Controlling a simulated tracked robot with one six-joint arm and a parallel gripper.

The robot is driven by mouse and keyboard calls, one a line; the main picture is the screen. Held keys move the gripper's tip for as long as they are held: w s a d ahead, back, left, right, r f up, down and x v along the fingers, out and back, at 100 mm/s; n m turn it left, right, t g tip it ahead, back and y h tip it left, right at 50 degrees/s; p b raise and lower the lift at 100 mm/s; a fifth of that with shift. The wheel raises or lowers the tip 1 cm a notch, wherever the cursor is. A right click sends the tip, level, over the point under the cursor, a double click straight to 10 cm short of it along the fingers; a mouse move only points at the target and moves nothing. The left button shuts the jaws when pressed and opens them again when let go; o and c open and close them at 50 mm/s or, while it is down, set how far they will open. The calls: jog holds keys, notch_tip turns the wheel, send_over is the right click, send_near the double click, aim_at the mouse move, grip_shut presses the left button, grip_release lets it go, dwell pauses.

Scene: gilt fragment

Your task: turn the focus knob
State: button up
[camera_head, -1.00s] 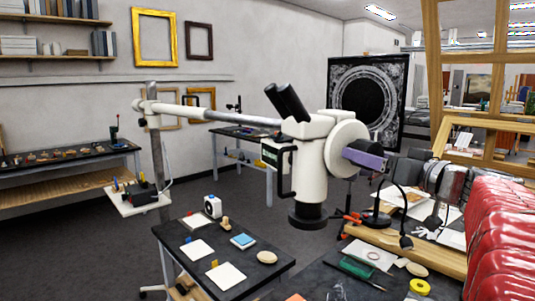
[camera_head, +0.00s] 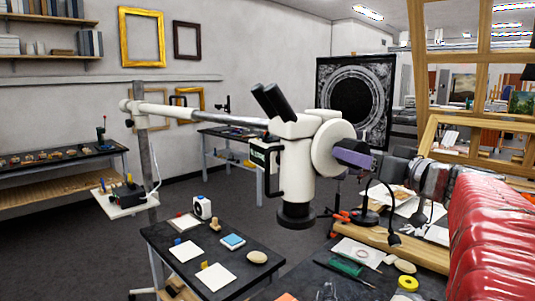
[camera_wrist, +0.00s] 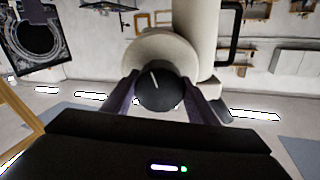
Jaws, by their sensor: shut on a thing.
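The white microscope (camera_head: 298,172) hangs from a long arm on a post, with black eyepieces (camera_head: 281,103) on top and a dark lens below. A round white housing (camera_head: 330,150) on its right side carries the focus knob, a black round knob with a white line. The knob (camera_wrist: 160,94) shows in the wrist view. My gripper (camera_head: 350,154) meets the housing from the right. In the wrist view its purple fingers (camera_wrist: 161,90) are shut on the knob, one on each side. The knob's rear is hidden.
A dark table (camera_head: 215,255) with white cards stands below left. A workbench (camera_head: 330,272) with a yellow roll (camera_head: 408,284) and papers lies below my arm. A bent black lamp (camera_head: 388,210) stands close under my wrist. A wooden frame (camera_head: 480,130) stands at right.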

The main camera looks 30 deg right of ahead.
jog(key=shift+d+m, duration=0.1)
jog(key=shift+m, duration=2.8)
jog(key=o, duration=1.1)
jog(key=shift+c, duration=0.2)
jog(key=shift+s, duration=0.15)
jog(key=s, duration=1.3)
jog(key=shift+s+d, duration=0.3)
jog(key=shift+d, duration=0.05)
